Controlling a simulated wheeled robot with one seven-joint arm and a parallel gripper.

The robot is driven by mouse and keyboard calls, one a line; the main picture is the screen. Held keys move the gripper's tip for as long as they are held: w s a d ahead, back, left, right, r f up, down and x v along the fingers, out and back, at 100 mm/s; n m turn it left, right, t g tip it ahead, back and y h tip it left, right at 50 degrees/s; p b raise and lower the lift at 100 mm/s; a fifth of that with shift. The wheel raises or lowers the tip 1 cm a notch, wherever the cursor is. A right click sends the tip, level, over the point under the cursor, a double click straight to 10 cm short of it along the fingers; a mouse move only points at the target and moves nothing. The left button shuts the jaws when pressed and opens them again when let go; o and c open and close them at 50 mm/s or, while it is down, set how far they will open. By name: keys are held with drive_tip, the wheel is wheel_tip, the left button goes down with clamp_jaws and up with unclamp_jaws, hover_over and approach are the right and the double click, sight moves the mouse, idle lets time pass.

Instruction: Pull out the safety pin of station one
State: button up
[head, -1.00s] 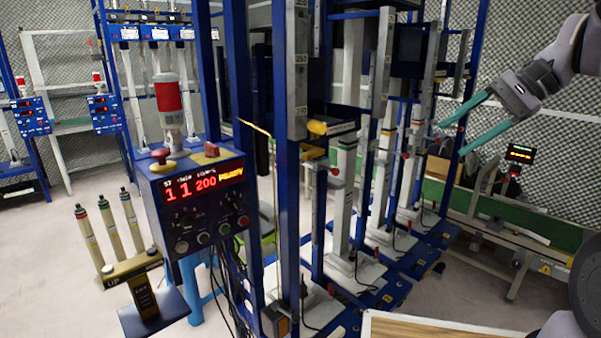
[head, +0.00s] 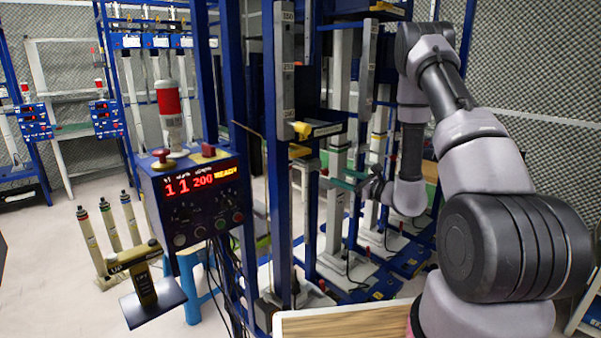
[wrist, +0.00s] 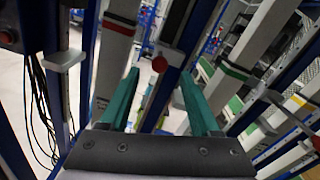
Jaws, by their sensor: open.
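A red round knob (wrist: 160,64), which looks like the safety pin's head, shows in the wrist view, at the dark post between my fingertips. The frames show no station number on it. My gripper (head: 329,167) has two green fingers and is open, in among the white columns of the blue rack in the head view. In the wrist view my gripper (wrist: 160,78) has the knob seen in its gap, a little beyond the tips. Whether the fingers touch it cannot be told. In the head view I cannot make out this knob near the fingers.
A blue control box (head: 197,200) with a lit red display stands left of the rack. A blue upright (head: 279,190) stands close left of my fingers. White columns (wrist: 115,50) flank the fingers. A wooden tabletop (head: 345,321) lies in front. Cables hang at left in the wrist view.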

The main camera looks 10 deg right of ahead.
sight(319, 170)
drive_tip(key=shift+w+a+f, duration=0.3)
drive_tip(key=shift+w+f, duration=0.1)
drive_tip(key=shift+w, duration=0.1)
drive_tip(key=x, duration=1)
clamp_jaws()
drive_tip(key=shift+d, duration=0.1)
idle(0.8)
